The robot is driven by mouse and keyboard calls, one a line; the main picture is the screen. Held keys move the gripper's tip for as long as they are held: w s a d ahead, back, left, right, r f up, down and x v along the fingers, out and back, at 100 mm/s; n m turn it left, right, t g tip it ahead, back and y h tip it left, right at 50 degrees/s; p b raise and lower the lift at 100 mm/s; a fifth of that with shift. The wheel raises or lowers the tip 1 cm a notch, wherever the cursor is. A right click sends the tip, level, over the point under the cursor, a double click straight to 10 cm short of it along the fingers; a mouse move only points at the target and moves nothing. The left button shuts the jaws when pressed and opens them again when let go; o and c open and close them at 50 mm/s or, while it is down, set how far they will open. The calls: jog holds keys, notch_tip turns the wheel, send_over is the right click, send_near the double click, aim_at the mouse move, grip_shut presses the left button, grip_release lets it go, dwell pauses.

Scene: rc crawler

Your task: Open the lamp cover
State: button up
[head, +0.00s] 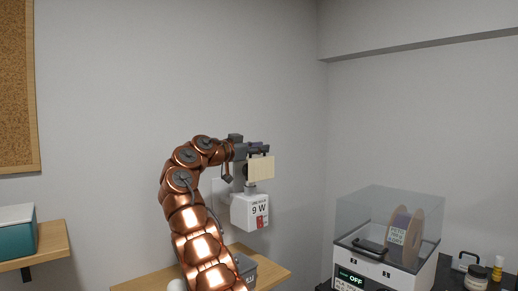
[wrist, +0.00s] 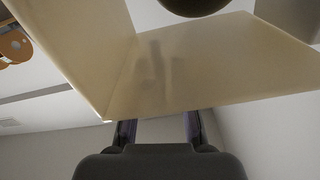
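The lamp cover (head: 262,170) appears as a small cream panel above a white box marked "9 W" (head: 244,212) by the wall. In the wrist view the cover (wrist: 225,72) is two pale translucent faces meeting at a corner, with a dark round part (wrist: 195,5) at the top. My gripper (head: 268,148) is at the cover's upper edge. In the wrist view its two fingers (wrist: 159,128) stand apart, with nothing visible between their lower parts. The cover hides their tips, and dim finger-like shapes show on it. I cannot tell whether they touch it.
A wooden shelf (head: 270,273) is below the white box, with a grey container (head: 246,268) on it. A teal box (head: 15,235) is on a left shelf. The wall above is clear.

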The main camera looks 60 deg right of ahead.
grip_shut()
jog(key=shift+w+r, duration=0.1)
dwell(0.4)
